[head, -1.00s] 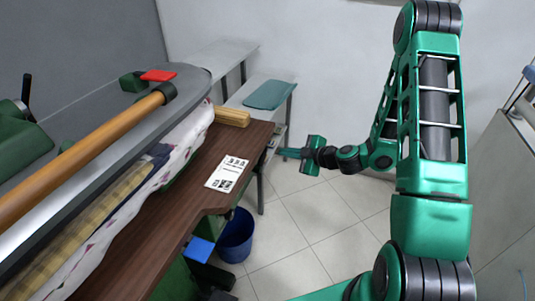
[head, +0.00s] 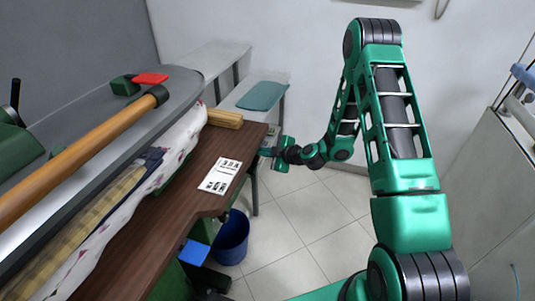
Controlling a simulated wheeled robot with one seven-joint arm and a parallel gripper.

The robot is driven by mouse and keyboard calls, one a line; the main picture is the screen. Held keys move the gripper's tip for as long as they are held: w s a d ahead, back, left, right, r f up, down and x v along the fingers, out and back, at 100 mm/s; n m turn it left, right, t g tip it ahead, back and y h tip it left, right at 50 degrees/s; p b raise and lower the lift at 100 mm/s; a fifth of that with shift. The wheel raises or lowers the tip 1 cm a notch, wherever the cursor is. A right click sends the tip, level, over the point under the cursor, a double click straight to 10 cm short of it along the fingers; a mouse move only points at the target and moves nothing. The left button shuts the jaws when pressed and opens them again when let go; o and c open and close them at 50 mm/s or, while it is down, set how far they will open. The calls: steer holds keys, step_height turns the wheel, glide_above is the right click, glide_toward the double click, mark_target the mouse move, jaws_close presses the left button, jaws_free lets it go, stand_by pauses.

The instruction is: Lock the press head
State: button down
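The press head (head: 110,125) is a large grey slab at the left, with a long wooden handle bar (head: 75,155) along its front edge. It is lowered over patterned cloth (head: 105,215), with the cloth showing beneath its edge. A red tab (head: 150,79) sits on top near its far end, beside a small green block (head: 125,85). My gripper (head: 267,152) is beyond the right edge of the brown board (head: 150,205), apart from the press head. It is small and seen from behind, so its finger opening is unclear.
A wooden block (head: 225,118) and a printed card (head: 220,176) lie on the board. A blue pedal (head: 195,252) and a blue bin (head: 232,238) are below. A grey bench with a teal pad (head: 262,96) stands behind. The tiled floor (head: 310,215) is clear.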

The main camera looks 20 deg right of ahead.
steer(key=shift+w+d+f, duration=0.25)
steer(key=shift+w+f, duration=0.2)
steer(key=shift+f, duration=0.2)
steer(key=shift+w+d+f, duration=0.25)
steer(key=shift+w+f, duration=0.2)
steer(key=shift+f, duration=0.15)
